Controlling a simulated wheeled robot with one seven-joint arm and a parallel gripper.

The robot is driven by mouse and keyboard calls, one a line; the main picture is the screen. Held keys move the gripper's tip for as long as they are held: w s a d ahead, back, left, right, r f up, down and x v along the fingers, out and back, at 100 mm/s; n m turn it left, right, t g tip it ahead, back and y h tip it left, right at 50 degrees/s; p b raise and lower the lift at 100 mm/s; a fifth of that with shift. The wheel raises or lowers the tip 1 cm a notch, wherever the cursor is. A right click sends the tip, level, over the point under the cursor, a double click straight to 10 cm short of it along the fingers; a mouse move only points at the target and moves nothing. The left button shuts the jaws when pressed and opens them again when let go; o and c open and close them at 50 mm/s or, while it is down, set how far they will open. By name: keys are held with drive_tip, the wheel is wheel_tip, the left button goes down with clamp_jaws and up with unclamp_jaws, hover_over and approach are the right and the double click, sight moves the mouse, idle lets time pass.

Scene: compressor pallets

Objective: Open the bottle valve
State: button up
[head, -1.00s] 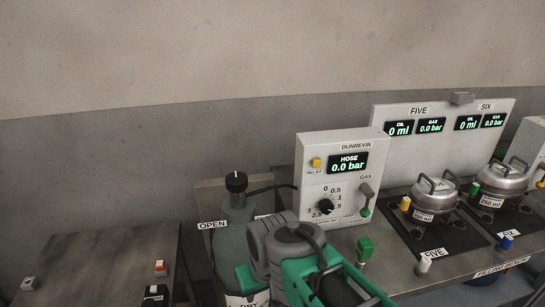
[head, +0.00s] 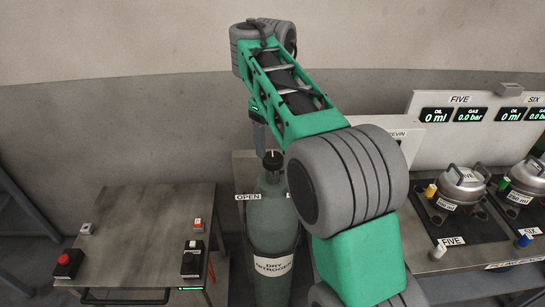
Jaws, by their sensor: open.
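The grey-green gas bottle (head: 273,225) stands upright between the left table and the bench, with a "DRY NITROGEN" label on its front. Its black valve knob (head: 272,160) is on top, with a light mark on it. An "OPEN" sign (head: 248,197) is just left of the bottle's shoulder. My arm reaches over from the right, and my gripper (head: 261,143) hangs down just above the knob, open. Only a small part of it shows below the green link. I cannot tell whether the fingers are around the knob or above it.
My arm hides most of the Dunrevin panel (head: 408,133). Left is a metal table (head: 135,235) with small boxes and a red button (head: 64,259). Right is a bench with silver pots (head: 462,185). A grey wall stands behind.

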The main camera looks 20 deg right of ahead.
sight(273, 157)
wheel_tip(273, 157, down, 5)
drive_tip(key=b, duration=0.3)
drive_tip(key=shift+f, duration=0.15)
drive_tip(key=c, duration=1.4)
